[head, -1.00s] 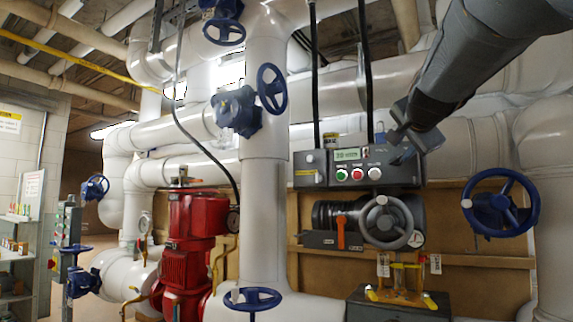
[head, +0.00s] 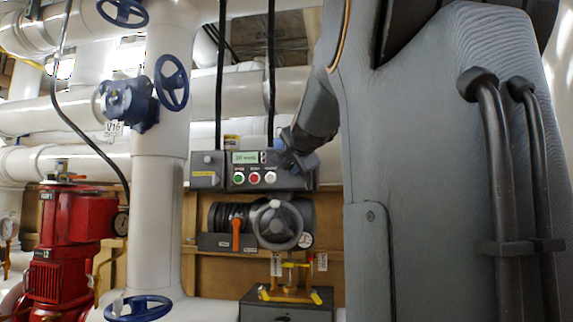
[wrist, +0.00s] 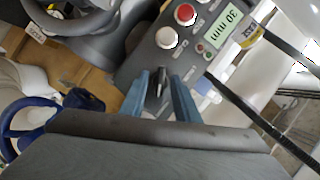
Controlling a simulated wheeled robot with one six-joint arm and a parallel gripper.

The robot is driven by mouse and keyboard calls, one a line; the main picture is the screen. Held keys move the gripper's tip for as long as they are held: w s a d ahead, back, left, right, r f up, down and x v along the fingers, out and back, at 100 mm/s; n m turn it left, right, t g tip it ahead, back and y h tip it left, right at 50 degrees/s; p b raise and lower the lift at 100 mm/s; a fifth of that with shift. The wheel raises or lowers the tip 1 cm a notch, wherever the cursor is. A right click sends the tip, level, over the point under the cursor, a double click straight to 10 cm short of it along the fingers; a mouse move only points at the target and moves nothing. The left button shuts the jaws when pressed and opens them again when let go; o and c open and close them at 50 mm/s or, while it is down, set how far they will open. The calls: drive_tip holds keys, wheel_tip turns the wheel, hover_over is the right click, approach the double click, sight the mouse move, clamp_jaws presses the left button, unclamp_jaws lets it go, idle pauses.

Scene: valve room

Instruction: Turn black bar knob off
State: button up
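The black bar knob (wrist: 160,85) is on the face of the grey control panel (wrist: 130,62). In the wrist view it lies between the two blue fingers of my gripper (wrist: 164,84). A gap seems to show on either side of it, so the fingers look open around the knob without gripping it. In the head view, my gripper (head: 292,160) is at the right end of the control panel (head: 215,181) and hides the knob there.
Red, white and green buttons and a green display (head: 246,157) are beside the knob. Below hangs a grey handwheel (head: 277,224) with an orange lever (head: 236,234). Black cables (head: 221,80) rise from the panel. A red pump (head: 75,225) and a white pipe (head: 158,200) stand left.

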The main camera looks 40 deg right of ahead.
clamp_jaws()
drive_tip(key=shift+r+n+p, duration=0.15)
drive_tip(key=shift+n+p, duration=0.15)
drive_tip(key=shift+p, duration=0.6)
drive_tip(key=shift+n+g+p, duration=0.3)
drive_tip(key=shift+p, duration=0.65)
drive_tip(key=shift+a+n+p, duration=0.1)
drive_tip(key=shift+n+p, duration=0.4)
drive_tip(key=shift+p, duration=0.05)
drive_tip(key=n+g+b, duration=0.1)
drive_tip(key=n+g+h+b, duration=0.1)
drive_tip(key=b, duration=0.1)
drive_tip(key=shift+w+f+n, duration=0.2)
drive_tip(key=shift+w+n, duration=0.05)
drive_tip(key=shift+n, duration=0.05)
drive_tip(key=n+g+b, duration=0.1)
drive_tip(key=b, duration=0.1)
drive_tip(key=n+g+h+b, duration=0.1)
drive_tip(key=n, duration=0.1)
drive_tip(key=shift+a+r+n+b, duration=0.1)
drive_tip(key=shift+r+n+b, duration=0.05)
drive_tip(key=shift+n+b, duration=0.2)
